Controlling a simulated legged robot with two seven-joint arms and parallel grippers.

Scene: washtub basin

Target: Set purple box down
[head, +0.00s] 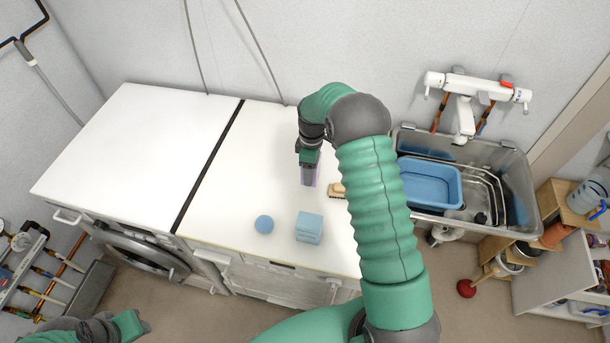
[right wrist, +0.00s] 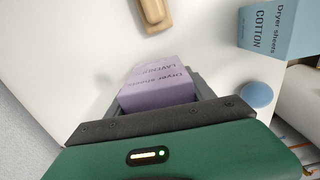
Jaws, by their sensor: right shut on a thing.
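The purple box of lavender dryer sheets (right wrist: 158,84) is between the jaws of my right gripper (right wrist: 155,100), which is shut on it. In the head view the purple box (head: 310,177) shows only as a small strip below the right gripper (head: 309,168), over the white top (head: 270,150). I cannot tell whether its underside touches the top. My left gripper (head: 130,325) is at the lower left, away from the white top; its fingers are not clear.
A wooden brush (head: 338,190) lies right of the purple box. A sink (head: 520,190) with a blue basin (head: 430,185) is farther right. The left white top (head: 140,140) is clear.

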